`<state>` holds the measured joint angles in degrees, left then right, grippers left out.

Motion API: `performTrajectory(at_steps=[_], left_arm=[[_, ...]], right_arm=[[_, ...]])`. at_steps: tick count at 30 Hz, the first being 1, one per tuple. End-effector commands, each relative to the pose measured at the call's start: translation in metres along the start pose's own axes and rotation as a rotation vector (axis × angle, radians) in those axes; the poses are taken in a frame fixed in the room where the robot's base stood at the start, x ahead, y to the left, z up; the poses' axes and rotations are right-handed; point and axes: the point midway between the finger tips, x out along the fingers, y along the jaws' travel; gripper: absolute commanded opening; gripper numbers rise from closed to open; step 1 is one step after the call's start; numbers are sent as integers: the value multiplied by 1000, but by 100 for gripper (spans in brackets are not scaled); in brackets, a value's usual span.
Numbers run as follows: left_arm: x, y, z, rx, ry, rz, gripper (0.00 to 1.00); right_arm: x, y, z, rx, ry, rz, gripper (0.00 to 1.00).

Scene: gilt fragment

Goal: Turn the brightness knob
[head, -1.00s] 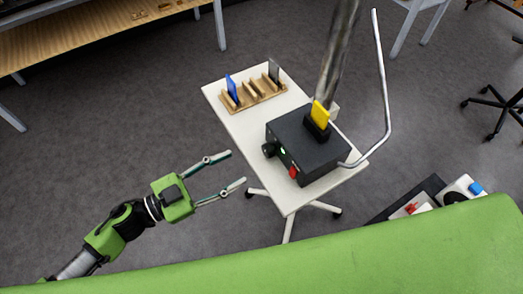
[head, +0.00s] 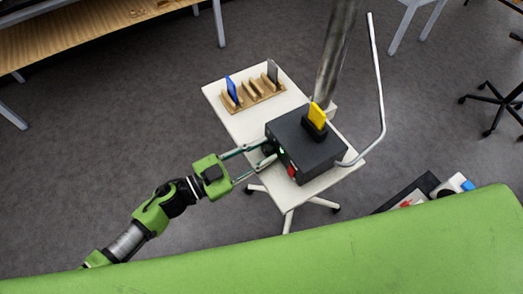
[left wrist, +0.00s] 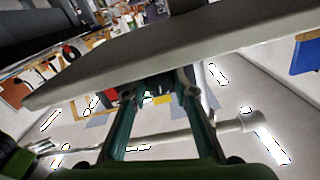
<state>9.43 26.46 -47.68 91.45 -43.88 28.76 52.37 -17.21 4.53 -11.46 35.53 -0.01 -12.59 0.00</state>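The black box (head: 305,150) stands on the white table, with a yellow card (head: 318,114) upright in a holder on top. The black brightness knob (head: 267,150) is on the box's left front face, partly hidden by my fingers. A small green light and a red part (head: 291,171) are on the same face. My left gripper (head: 270,152) has one finger on each side of the knob, drawn in on it. In the left wrist view the fingers (left wrist: 157,85) lean inward around a dark shape. My right gripper is not in view.
A wooden rack (head: 253,97) with a blue and a dark card stands at the table's back left. A bent metal rod (head: 379,80) and a thick grey post (head: 336,55) rise near the box. Grey floor lies free left of the table (head: 222,98).

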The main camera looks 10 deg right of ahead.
Motion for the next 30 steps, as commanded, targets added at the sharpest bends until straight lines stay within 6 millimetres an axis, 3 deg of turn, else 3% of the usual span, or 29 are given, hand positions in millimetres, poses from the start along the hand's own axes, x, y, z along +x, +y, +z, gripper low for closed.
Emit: performTrajectory(at_steps=[8, 18, 27, 28, 30], left_arm=[[0, 0, 0, 25, 0, 1, 4], [-1, 0, 1, 242, -1, 1, 4], [-1, 0, 1, 249, -1, 1, 4], [-1, 0, 1, 249, -1, 1, 34], [0, 0, 1, 249, -1, 1, 43]], right_arm=[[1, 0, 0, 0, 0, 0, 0], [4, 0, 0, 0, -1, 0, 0], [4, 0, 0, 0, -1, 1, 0], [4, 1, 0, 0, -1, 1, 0], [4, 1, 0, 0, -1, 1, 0]])
